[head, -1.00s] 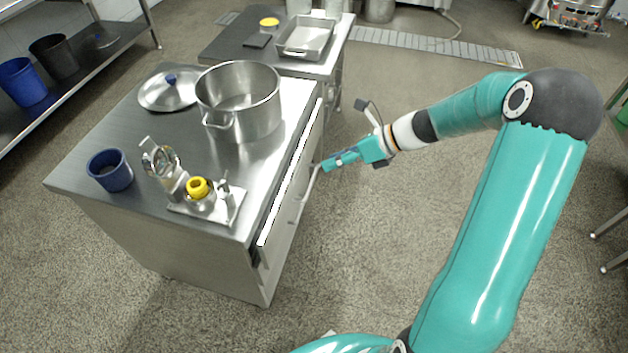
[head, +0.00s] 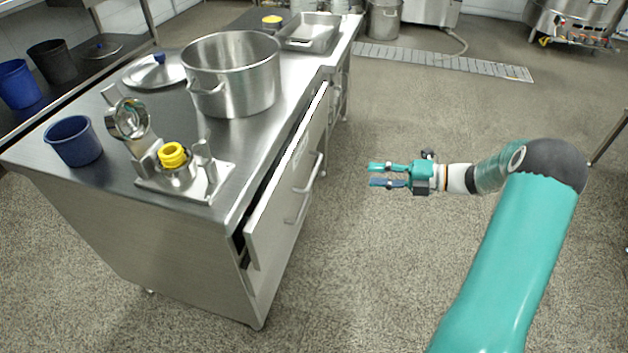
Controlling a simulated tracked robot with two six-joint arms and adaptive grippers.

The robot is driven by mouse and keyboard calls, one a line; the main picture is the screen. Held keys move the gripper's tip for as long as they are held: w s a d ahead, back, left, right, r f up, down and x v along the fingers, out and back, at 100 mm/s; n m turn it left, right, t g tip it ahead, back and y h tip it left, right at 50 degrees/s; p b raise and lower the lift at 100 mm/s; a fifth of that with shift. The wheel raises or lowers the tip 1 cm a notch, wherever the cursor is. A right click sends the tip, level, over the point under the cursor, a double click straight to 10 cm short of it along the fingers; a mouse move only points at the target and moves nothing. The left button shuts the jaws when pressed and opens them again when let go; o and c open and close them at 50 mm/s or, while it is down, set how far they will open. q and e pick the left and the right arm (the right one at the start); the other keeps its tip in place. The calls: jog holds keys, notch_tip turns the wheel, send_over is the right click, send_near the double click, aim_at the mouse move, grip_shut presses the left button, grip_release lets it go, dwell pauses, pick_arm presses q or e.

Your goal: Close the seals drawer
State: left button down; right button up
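The steel cabinet (head: 150,235) has drawers with bar handles on its right side. The top drawer (head: 290,165) stands slightly open, with a dark gap between its front and the cabinet body. I cannot tell from its label whether it is the seals drawer. The lower handle (head: 300,205) is on a front below or low on the same face. My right gripper (head: 370,176) is open and empty, its two fingers pointing left at the drawer front, with clear space between. My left gripper is not in view.
On the cabinet top stand a large pot (head: 235,85), a lid (head: 155,72), a blue cup (head: 73,142) and a steel fixture with a yellow ring (head: 173,155). The floor (head: 370,270) right of the cabinet is clear. A shelf with bins is at the left.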

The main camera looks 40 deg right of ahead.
aim_at(315, 170)
jog(key=shift+b+x, duration=2.65)
jog(key=shift+x, duration=5.65)
jog(key=shift+r, duration=0.1)
jog(key=shift+s, duration=0.1)
grip_shut()
